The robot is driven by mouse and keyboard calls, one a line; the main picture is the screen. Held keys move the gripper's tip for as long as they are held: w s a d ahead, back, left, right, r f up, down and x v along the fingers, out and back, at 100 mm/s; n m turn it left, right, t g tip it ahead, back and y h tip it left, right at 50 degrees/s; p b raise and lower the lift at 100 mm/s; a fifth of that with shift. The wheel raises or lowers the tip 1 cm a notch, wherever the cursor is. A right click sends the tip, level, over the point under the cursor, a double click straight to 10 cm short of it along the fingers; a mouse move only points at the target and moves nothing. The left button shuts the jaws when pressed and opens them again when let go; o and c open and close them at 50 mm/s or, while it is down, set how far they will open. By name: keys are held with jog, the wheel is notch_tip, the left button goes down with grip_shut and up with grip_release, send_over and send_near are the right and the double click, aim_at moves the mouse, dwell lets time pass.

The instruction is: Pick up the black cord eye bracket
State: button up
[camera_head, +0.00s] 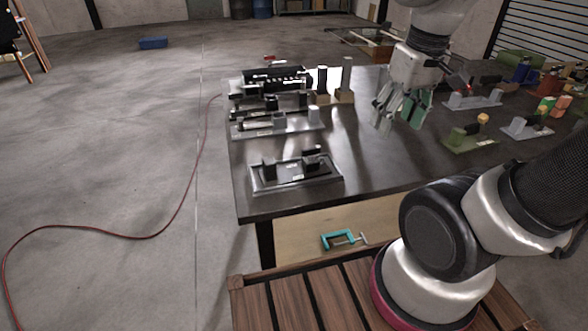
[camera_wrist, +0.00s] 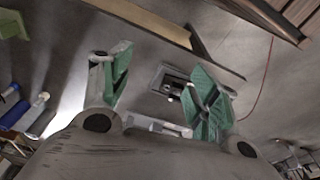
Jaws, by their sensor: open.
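A grey tray (camera_head: 256,187) with small dark upright parts lies near the front left corner of the table. One dark block (camera_head: 268,169) stands at its left and another dark part (camera_head: 311,163) at its right. I cannot tell for sure which part is the black cord eye bracket. My gripper (camera_head: 400,116) hangs above the table, to the right of this tray and apart from it. Its green fingers are spread and empty. In the wrist view, a tray with small parts (camera_wrist: 174,84) shows beyond the gap of my gripper (camera_wrist: 160,72), partly hidden by the right finger.
More fixtures with grey and dark blocks (camera_head: 278,125) stand behind the tray. A green fixture (camera_head: 470,142) and coloured cylinders (camera_head: 546,105) are at the right. A teal clamp (camera_head: 343,239) is below the front edge. The dark tabletop (camera_head: 375,170) is clear mid-front.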

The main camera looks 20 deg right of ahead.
aim_at(311, 154)
jog(key=w+a+f+g, duration=0.1)
jog(key=w+a+f, duration=0.2)
jog(key=w+f, duration=0.1)
jog(key=w+a+f+g, duration=0.1)
jog(key=w+a+f, duration=0.6)
jog(key=w+f, duration=0.1)
jog(key=w, duration=0.1)
jog(key=shift+w+a+f+n+g+h, duration=0.1)
jog(key=shift+a+f+n+g+h, duration=0.05)
jog(key=shift+f+n+g+h, duration=0.2)
jog(key=w, duration=0.1)
jog(key=w+a+m+t, duration=0.1)
jog(key=w, duration=0.1)
jog(key=shift+w, duration=0.1)
jog(key=f, duration=0.7)
jog(key=shift+s+a+f, duration=0.2)
jog(key=shift+a, duration=0.1)
jog(key=shift+c, duration=0.2)
jog(key=c, duration=1.2)
